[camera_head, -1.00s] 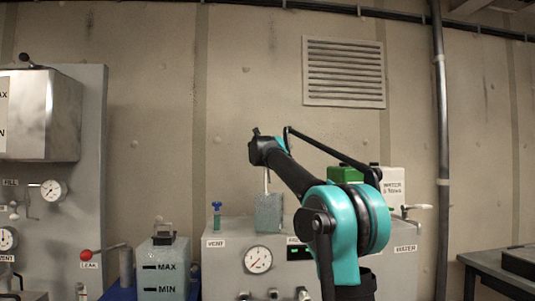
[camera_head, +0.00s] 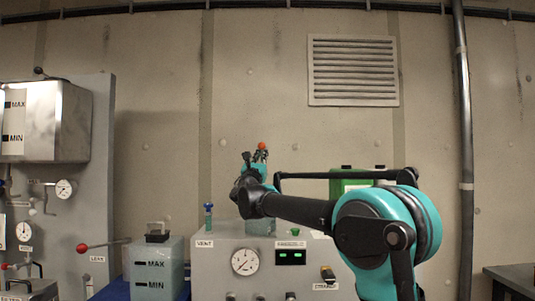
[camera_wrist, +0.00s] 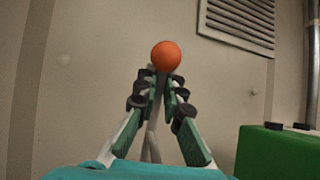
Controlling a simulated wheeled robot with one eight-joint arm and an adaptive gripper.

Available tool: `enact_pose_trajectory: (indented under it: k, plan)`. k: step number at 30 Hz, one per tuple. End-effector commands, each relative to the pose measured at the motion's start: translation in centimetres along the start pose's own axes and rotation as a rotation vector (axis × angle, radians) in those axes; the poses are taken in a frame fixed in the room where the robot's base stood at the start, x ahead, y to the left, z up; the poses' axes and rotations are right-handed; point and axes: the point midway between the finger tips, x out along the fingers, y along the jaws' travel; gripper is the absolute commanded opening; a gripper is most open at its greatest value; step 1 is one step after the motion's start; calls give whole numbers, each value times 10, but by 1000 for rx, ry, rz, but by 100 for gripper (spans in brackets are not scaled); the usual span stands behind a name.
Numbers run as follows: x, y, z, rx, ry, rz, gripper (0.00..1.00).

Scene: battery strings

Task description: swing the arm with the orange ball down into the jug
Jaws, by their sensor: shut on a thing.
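The orange ball (camera_wrist: 166,55) shows between the fingertips of my gripper (camera_wrist: 164,76) in the wrist view. My gripper is shut on it. Pale rods (camera_wrist: 152,142), probably part of the ball's arm, show below it between the fingers. In the head view, the ball (camera_head: 262,146) is a small spot at the top of my upward-pointing gripper (camera_head: 261,156). A translucent bluish container (camera_head: 261,227), which may be the jug, stands on the grey unit below, partly hidden by my wrist. The inside of that container cannot be seen.
The grey unit (camera_head: 215,265) carries a gauge, a green display (camera_head: 291,257) and a blue-topped vent valve (camera_head: 208,215). A green box (camera_head: 350,182) stands behind my arm.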

Motion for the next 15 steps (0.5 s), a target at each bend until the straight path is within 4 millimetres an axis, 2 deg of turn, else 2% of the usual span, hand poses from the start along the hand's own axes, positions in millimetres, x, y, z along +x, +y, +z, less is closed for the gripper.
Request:
enact_pose_trajectory:
  k: [6, 15]
  plan:
    - [-19, -4, 4, 19, -99, -5, 0]
    - [-28, -6, 6, 28, -151, -8, 0]
